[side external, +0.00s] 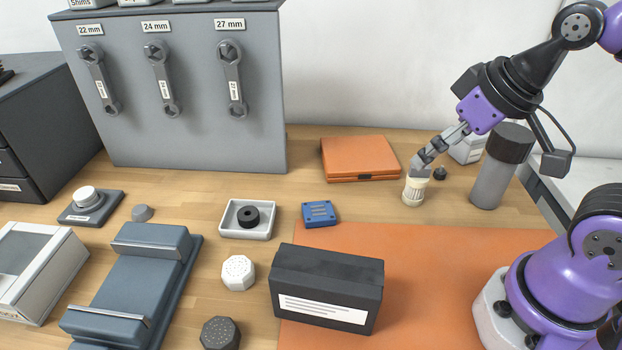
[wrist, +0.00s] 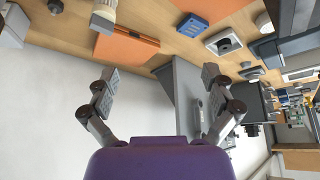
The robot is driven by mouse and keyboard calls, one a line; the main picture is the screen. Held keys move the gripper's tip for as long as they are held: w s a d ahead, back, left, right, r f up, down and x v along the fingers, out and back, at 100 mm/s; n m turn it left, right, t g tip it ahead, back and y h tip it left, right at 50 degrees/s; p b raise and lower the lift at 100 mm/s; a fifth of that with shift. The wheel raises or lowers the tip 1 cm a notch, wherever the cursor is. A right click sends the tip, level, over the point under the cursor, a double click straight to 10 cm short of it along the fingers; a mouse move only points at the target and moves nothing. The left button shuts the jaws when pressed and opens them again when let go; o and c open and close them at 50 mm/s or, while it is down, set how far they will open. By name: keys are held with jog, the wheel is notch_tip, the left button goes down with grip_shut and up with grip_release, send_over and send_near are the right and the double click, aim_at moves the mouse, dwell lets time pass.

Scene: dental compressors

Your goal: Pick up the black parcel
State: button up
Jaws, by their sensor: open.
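The black parcel (side external: 326,286) is a dark box with a white label on its front. My gripper (side external: 418,166) is up at the back right, well away from the parcel, and appears just above or behind a small cream ribbed cylinder (side external: 415,191). In the wrist view my gripper (wrist: 158,88) has its two fingers spread wide, with nothing between them.
An orange case (side external: 360,158), a blue block (side external: 319,213) and a white tray with a black ring (side external: 233,231) lie behind the parcel. A white octagonal piece (side external: 238,272) and a dark knob (side external: 220,333) stand to its left. A grey cylinder (side external: 494,180) stands right of my gripper. The mat right of the parcel is clear.

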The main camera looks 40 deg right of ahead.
jog(key=n+g+y, duration=0.2)
jog(key=n+y, duration=0.1)
jog(key=n, duration=0.4)
send_over(341, 270)
jog(key=s+d, duration=0.2)
notch_tip(341, 270, down, 4)
jog(key=shift+a, duration=0.1)
jog(key=x, duration=0.4)
jog(key=shift+w+a+f, duration=0.1)
jog(key=shift+a+f, duration=0.05)
jog(key=shift+f, duration=0.1)
jog(key=shift+x, duration=2.85)
jog(key=shift+w+a+r, duration=0.1)
jog(key=shift+w+a, duration=0.05)
jog(key=shift+f, duration=0.25)
jog(key=c, duration=1.4)
